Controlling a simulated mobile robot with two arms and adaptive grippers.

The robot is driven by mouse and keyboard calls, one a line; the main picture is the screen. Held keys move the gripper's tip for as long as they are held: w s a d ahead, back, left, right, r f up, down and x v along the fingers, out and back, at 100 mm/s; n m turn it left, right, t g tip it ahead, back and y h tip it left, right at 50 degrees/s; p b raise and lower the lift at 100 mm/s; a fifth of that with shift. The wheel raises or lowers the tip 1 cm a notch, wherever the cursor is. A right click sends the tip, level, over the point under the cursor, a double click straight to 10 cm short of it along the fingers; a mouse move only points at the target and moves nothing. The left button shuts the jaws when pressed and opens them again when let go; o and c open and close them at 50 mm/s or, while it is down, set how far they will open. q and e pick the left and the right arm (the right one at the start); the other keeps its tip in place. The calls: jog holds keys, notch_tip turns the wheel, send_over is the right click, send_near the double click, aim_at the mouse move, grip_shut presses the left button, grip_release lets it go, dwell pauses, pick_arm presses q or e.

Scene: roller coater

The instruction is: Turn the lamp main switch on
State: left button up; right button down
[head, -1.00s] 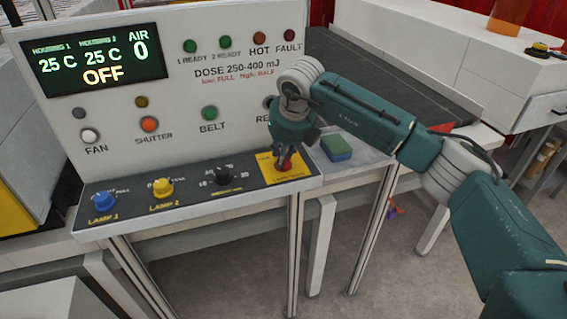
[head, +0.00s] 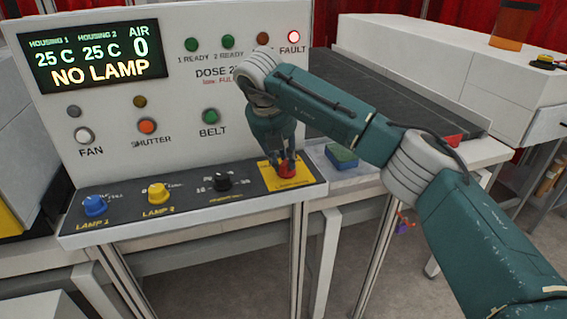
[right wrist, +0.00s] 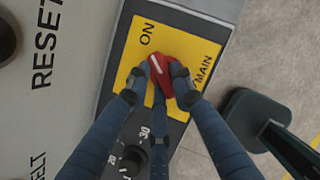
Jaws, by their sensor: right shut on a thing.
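The lamp main switch (head: 287,171) is a red rotary knob on a yellow plate (head: 304,183) at the right end of the sloped control shelf. My right gripper (head: 286,160) is shut on this red knob from above. In the right wrist view the fingers (right wrist: 163,82) close on the red knob (right wrist: 160,66), whose white mark slants toward the word ON on the yellow plate (right wrist: 190,48). The display (head: 95,57) reads NO LAMP, with 25 C for both housings and AIR 0. The FAULT light (head: 293,37) glows red. My left gripper is not in view.
Blue lamp 1 knob (head: 95,205), yellow lamp 2 knob (head: 158,193) and a black knob (head: 222,181) sit left on the shelf. FAN (head: 84,135), SHUTTER (head: 147,126) and BELT (head: 210,116) buttons are above. A green-blue sponge-like block (head: 341,156) lies right of the panel.

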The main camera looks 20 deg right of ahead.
jog(key=shift+w+d+r+m, duration=0.1)
jog(key=shift+w+r+m, duration=0.1)
jog(key=shift+r+m, duration=0.1)
dwell(0.4)
jog(key=c, duration=1.5)
grip_release()
jog(key=shift+c, duration=0.2)
jog(key=shift+o, duration=0.3)
jog(key=shift+f, duration=0.15)
jog(key=v, duration=1.2)
jog(key=shift+f, duration=0.15)
